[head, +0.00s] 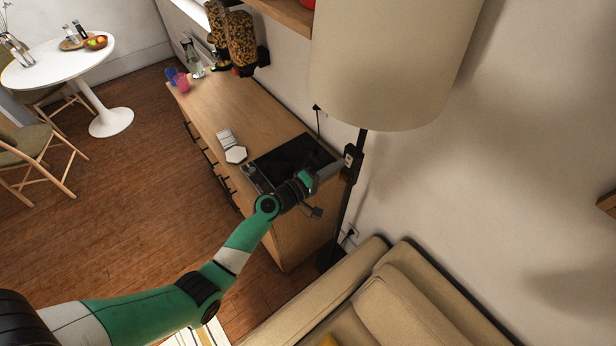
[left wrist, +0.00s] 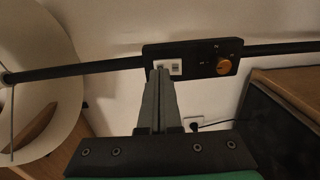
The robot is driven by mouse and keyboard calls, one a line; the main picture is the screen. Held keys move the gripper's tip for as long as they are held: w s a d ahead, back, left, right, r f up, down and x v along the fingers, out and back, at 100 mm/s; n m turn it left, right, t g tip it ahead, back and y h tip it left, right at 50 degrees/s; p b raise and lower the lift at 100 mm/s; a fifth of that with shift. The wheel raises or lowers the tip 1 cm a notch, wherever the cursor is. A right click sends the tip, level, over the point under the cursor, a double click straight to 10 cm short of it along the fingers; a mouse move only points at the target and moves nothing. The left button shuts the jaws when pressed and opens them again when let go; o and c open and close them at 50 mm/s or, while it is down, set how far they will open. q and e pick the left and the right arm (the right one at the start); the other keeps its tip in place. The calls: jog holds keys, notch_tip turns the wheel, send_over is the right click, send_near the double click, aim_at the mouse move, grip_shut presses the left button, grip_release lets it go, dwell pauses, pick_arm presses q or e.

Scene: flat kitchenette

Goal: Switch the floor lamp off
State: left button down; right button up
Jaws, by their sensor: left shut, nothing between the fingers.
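The floor lamp has a large beige shade (head: 392,60) on a black pole (head: 343,210), in front of the wall. A black switch box (head: 352,163) sits on the pole below the shade. In the left wrist view the switch box (left wrist: 208,60) carries a white rocker switch (left wrist: 175,67) and an orange knob (left wrist: 223,66). My left gripper (head: 338,166) is shut and empty, with its tips at the switch box. In the left wrist view the fingertips (left wrist: 161,72) overlap the left part of the white switch. I cannot tell whether they touch it. My right gripper is not in view.
A wooden counter (head: 215,110) with a black cooktop (head: 290,160) lies left of the lamp. A beige sofa (head: 400,310) stands below it. A wall socket with a plug (head: 348,233) is near the pole's foot. A round white table (head: 60,65) stands far left.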

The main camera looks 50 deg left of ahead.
pick_arm(q)
jog(key=s, duration=1.2)
jog(key=shift+s+r+p, duration=0.15)
jog(key=shift+r+p, duration=0.2)
jog(key=shift+p, duration=0.05)
